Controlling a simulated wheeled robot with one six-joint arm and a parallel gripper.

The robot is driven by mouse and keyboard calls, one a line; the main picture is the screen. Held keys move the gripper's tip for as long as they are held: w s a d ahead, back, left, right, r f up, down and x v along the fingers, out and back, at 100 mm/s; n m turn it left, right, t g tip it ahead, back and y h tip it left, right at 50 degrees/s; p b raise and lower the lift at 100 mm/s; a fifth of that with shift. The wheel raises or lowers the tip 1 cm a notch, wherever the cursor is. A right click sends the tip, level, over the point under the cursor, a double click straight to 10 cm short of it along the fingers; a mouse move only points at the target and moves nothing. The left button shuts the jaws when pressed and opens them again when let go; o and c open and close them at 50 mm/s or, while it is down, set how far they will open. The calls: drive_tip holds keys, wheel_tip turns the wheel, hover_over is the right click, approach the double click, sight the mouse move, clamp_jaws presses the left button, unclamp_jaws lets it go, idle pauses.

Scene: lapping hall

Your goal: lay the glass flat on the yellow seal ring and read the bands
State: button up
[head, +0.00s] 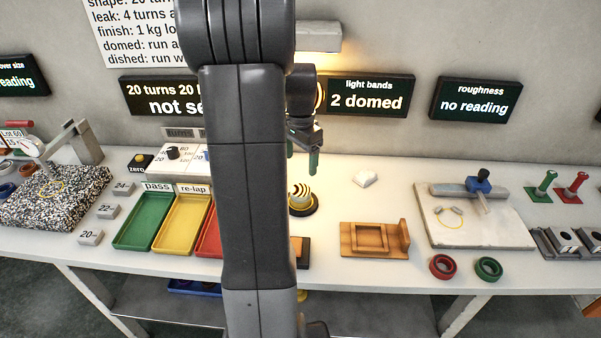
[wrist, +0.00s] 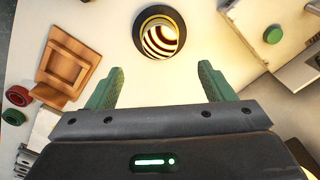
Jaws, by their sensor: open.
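A round disc with dark and pale curved bands, which looks like the glass (head: 300,193), sits on a dark round stand (head: 303,211) behind my arm's right edge. In the wrist view the banded glass (wrist: 160,40) lies inside a dark round rim, with a thin yellow edge around it. That edge may be the yellow seal ring; most of it is hidden. My gripper (wrist: 161,74) is open and empty, its green fingers apart and short of the disc. In the head view my gripper (head: 304,155) hangs above and behind the disc. A sign (head: 367,95) reads "light bands 2 domed".
A wooden fixture (head: 400,242) stands right of the disc, with a red ring (head: 443,267) and a green ring (head: 488,269) beyond. Green and yellow trays (head: 148,220) lie left. Bench between disc and fixture is clear.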

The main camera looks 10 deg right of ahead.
wheel_tip(320, 180, up, 2)
drive_tip(key=shift+r, duration=0.25)
hover_over(300, 190)
drive_tip(key=shift+f, duration=4.35)
